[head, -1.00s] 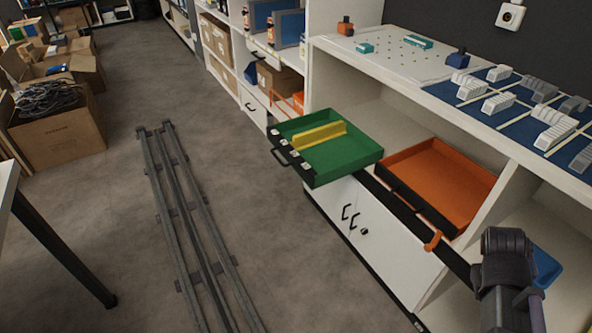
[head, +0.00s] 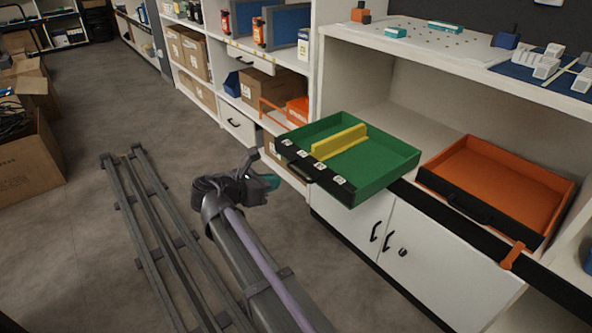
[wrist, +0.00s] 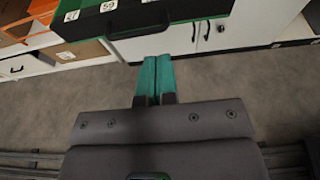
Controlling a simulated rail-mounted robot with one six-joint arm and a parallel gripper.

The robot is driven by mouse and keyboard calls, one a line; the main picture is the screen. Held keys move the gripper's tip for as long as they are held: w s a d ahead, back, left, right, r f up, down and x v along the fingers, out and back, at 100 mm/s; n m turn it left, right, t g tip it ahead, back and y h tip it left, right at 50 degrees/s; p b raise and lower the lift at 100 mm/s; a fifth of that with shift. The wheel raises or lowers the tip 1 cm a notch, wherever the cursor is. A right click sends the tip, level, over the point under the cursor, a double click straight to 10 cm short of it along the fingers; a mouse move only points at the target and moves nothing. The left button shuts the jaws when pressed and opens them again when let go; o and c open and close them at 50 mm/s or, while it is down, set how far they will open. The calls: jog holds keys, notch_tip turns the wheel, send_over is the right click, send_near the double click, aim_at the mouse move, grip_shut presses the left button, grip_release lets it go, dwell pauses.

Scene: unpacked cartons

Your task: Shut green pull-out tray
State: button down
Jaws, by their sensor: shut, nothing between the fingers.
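The green pull-out tray (head: 385,170) sticks well out of the white shelf unit, with a yellow divider (head: 339,141) in it. Its black front with white labels and a dark handle (head: 301,171) faces the rail side. In the wrist view, the tray's black front (wrist: 110,22) is at the top, beyond the fingertips. My gripper (head: 272,182) is in front of the tray, to the left of its front in the head view. In the wrist view, my gripper's teal fingers (wrist: 155,76) are together and empty, apart from the tray.
White cabinet doors (head: 400,240) are below. Floor rails (head: 150,230) run at the left. Cartons (head: 28,160) stand far left.

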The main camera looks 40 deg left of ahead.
jog(key=b, duration=0.3)
send_near(322, 169)
notch_tip(322, 169, down, 2)
jog(key=w, duration=0.2)
jog(key=shift+w+d+r, duration=0.1)
jog(key=shift+w+d, duration=0.15)
jog(key=shift+w, duration=0.35)
jog(key=shift+w+d, duration=0.3)
jog(key=shift+w, duration=0.35)
jog(key=shift+w+d, duration=0.15)
jog(key=shift+w, duration=0.45)
jog(key=shift+w, duration=0.1)
